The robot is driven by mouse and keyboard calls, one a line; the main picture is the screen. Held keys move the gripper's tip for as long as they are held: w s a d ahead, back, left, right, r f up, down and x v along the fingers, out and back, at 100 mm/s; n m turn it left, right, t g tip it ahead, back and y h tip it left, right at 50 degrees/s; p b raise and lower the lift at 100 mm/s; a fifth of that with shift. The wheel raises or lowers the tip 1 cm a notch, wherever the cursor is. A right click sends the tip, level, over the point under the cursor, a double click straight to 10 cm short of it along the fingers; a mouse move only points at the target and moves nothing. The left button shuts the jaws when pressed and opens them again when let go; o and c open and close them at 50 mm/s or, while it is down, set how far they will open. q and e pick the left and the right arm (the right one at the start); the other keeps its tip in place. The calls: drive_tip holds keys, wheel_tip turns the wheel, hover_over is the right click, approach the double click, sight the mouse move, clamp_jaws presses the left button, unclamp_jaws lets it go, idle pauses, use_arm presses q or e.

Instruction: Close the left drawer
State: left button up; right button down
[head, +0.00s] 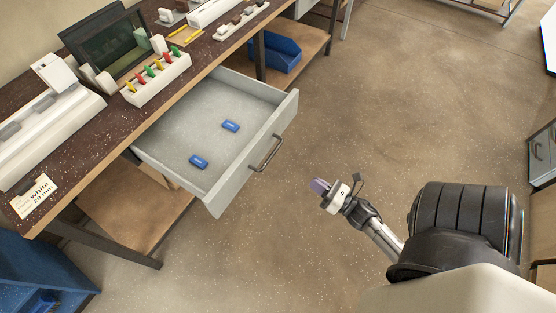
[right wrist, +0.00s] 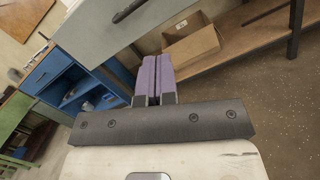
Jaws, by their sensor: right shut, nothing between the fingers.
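The grey drawer (head: 165,137) under the bench top stands pulled out in the head view. Two small blue blocks (head: 230,126) lie apart on its floor. Its dark bar handle (head: 267,154) is on the front panel. My right gripper (head: 319,186) is shut and empty, in the air to the right of the handle and apart from it. In the right wrist view its purple fingers (right wrist: 156,76) are together, and the drawer's grey front (right wrist: 115,25) with part of the handle (right wrist: 129,10) shows above them. My left gripper is in neither view.
The speckled bench top (head: 107,120) holds a white rack of coloured pieces (head: 157,78), a dark screen and a label card (head: 34,196). A blue bin (head: 278,54) sits on the lower shelf. An open cardboard box (right wrist: 191,45) is under the bench. The floor right of the drawer is clear.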

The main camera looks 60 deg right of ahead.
drive_tip(key=w+r+n, duration=0.2)
drive_tip(key=w, duration=0.4)
drive_tip(key=w+a+r+n+t+y+b, duration=0.1)
drive_tip(key=w+n, duration=0.2)
drive_tip(key=w, duration=0.4)
drive_tip(key=shift+w+r+y, duration=0.25)
drive_tip(key=shift+r+y, duration=0.05)
drive_tip(key=shift+r, duration=0.1)
drive_tip(key=shift+w, duration=0.1)
